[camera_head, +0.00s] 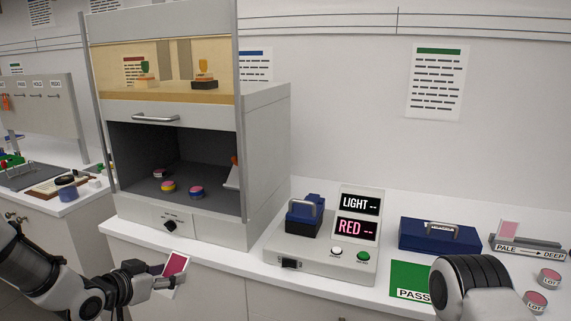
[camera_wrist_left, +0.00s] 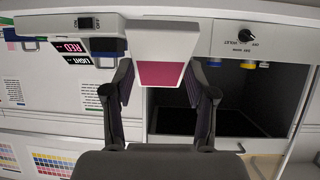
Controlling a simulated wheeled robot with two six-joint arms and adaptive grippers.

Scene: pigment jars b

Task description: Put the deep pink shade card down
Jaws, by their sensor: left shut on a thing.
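The deep pink shade card (camera_head: 175,264), with a white border, is held in my left gripper (camera_head: 163,281) in front of the counter in the head view. In the left wrist view, the card (camera_wrist_left: 160,73) sits between the two dark fingers of the gripper (camera_wrist_left: 159,85), which are shut on it. A sloped rack marked PALE to DEEP (camera_head: 527,246) stands at the right of the counter, with a lighter pink card (camera_head: 508,229) on it. My right arm shows at the bottom right, but its gripper is not in view.
A light cabinet (camera_head: 264,150) with a raised front holds several jars (camera_head: 196,192). A meter (camera_head: 320,262) reading LIGHT and RED stands right of it. A green PASS mat (camera_head: 408,279), a blue case (camera_head: 438,236) and LOT jars (camera_head: 549,279) are farther right.

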